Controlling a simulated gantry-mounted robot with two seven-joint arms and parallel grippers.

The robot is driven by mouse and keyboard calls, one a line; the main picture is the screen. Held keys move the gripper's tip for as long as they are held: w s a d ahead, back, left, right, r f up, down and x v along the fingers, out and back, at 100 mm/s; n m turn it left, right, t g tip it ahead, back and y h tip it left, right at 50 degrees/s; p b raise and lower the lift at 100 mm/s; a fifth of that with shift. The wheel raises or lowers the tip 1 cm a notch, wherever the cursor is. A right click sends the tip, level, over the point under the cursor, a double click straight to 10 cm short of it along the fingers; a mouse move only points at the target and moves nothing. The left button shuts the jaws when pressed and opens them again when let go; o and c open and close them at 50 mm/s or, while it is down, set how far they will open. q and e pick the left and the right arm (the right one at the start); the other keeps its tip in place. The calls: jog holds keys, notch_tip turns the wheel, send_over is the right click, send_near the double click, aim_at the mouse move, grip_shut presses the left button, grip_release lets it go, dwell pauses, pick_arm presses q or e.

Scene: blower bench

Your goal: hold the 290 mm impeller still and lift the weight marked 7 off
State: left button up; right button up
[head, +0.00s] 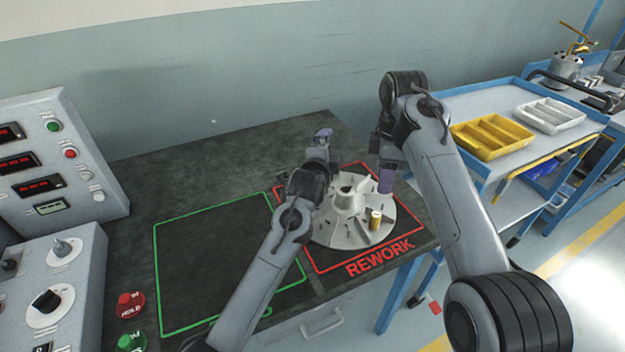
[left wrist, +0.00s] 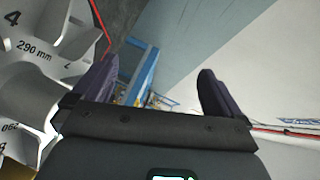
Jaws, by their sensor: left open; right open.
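The grey impeller (head: 328,228) lies flat inside the red REWORK outline. The left wrist view shows part of this impeller (left wrist: 35,75), with "290 mm" and "4" marked on it. A small brass weight (head: 376,222) with a pale top stands on its front right part; its number is not legible. My left gripper (head: 322,138) is behind the impeller in the head view, open and empty; its spread fingers (left wrist: 157,90) are beside the disc. My right gripper (head: 382,164) is open above the impeller's right rear edge, pointing down, apart from the weight.
The green-outlined area (head: 205,265) left of the impeller is empty. Control boxes (head: 55,165) stand at the far left, with red (head: 130,303) and green (head: 131,342) buttons nearby. A blue trolley at right holds a yellow tray (head: 491,137) and a white tray (head: 549,115).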

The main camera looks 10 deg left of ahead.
pick_arm(q)
jog(key=s+a+f+m+g+y, duration=0.1)
jog(key=s+a+m+g+y, duration=0.1)
jog(key=s+m+g, duration=1.1)
jog(key=f, duration=0.3)
jog(key=w+f+n+g, duration=0.1)
jog(key=f, duration=0.2)
jog(key=w+f+n+g, duration=0.1)
jog(key=f, duration=0.2)
jog(key=shift+a+f, duration=0.15)
jog(key=shift+f, duration=0.25)
jog(key=shift+c, duration=0.2)
jog(key=c, duration=1.4)
jog(key=shift+o, duration=0.2)
jog(key=shift+p, duration=0.5)
